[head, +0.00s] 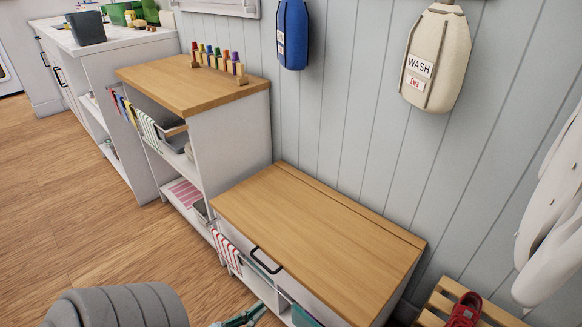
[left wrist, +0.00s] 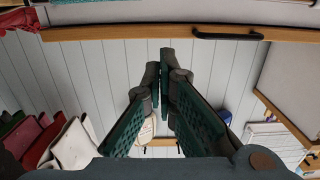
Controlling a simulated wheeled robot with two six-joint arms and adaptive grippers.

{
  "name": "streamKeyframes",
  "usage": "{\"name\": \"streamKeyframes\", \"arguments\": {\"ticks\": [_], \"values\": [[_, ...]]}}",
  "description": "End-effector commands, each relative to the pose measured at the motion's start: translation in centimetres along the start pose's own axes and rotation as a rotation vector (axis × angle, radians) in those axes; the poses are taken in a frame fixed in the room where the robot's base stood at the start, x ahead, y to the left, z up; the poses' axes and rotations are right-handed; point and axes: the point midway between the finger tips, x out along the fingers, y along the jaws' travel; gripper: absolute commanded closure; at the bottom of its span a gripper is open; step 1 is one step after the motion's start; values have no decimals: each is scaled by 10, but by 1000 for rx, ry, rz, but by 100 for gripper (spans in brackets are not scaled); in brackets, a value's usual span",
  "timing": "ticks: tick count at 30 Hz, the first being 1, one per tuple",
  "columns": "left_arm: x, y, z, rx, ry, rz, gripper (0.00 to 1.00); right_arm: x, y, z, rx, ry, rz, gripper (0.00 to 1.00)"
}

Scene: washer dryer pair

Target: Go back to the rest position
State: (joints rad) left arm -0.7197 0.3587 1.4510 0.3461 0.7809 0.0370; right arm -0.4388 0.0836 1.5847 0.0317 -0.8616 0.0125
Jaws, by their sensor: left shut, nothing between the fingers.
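My left gripper (head: 240,318) shows only in part at the bottom edge of the head view, as green finger pieces just in front of the low wooden-topped cabinet (head: 315,235). In the left wrist view its two dark green fingers (left wrist: 165,65) come together at the tips with nothing between them. I cannot tell whether it touches the cabinet front. A grey rounded arm part of mine (head: 115,305) fills the bottom left of the head view. My right gripper is not in view.
The low cabinet has a black handle (head: 265,261) and a red-striped cloth (head: 226,252) at its front. A taller shelf unit (head: 232,135) stands behind it. A slatted wooden rack (head: 437,303) with a red shoe (head: 465,311) is at bottom right. The wooden floor (head: 75,190) at left is clear.

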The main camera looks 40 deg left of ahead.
Motion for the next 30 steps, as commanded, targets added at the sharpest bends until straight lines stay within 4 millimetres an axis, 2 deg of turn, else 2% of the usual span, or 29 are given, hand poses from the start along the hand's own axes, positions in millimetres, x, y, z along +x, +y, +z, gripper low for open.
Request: {"name": "streamKeyframes", "arguments": {"ticks": [8,11,14,15,18,21,22,24,25,28,30], "values": [[-2,0,0,0,-2,0,100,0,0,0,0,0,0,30],[-2,0,16,5,-75,0,100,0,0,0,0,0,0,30],[-11,4,67,36,-316,15,100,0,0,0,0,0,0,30],[-19,7,93,51,-443,20,100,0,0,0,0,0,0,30],[-43,19,150,83,-762,21,100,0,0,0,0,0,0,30],[-65,33,184,106,-1029,13,100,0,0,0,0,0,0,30],[-70,38,190,110,-1099,9,100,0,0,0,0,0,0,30],[-76,53,197,112,-1243,-2,100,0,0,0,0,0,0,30],[-72,63,196,106,-1289,-6,100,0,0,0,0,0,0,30],[-20,97,181,50,-1227,1,100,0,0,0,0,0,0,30],[-36,89,160,60,-1257,-5,100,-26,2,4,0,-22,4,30]]}}
